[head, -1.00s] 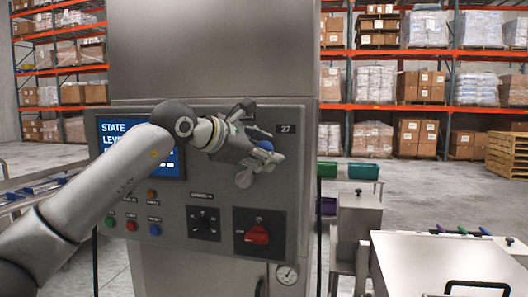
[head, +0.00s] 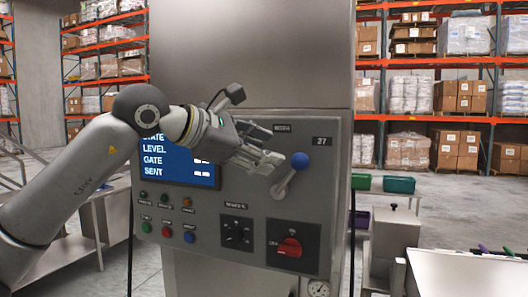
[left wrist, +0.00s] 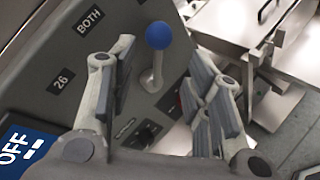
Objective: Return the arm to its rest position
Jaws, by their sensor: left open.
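My left gripper (head: 272,160) is in front of the grey control panel (head: 262,240) in the head view, its fingertips just left of a lever's blue knob (head: 299,160). The lever arm (head: 284,181) tilts up and to the right. In the left wrist view my left gripper (left wrist: 160,62) is open, with its fingers spread wide. The blue knob (left wrist: 159,35) and its grey lever show between and beyond them. Nothing is held. Whether a finger touches the knob, I cannot tell. My right gripper is not in view.
The panel carries a blue screen (head: 180,160), partly hidden by my arm, a red rotary switch (head: 290,247), a black selector (head: 237,233) and small buttons. A grey box (head: 394,235) and a pale worktop (head: 465,274) stand at right. Pallet racks (head: 440,118) stand far behind.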

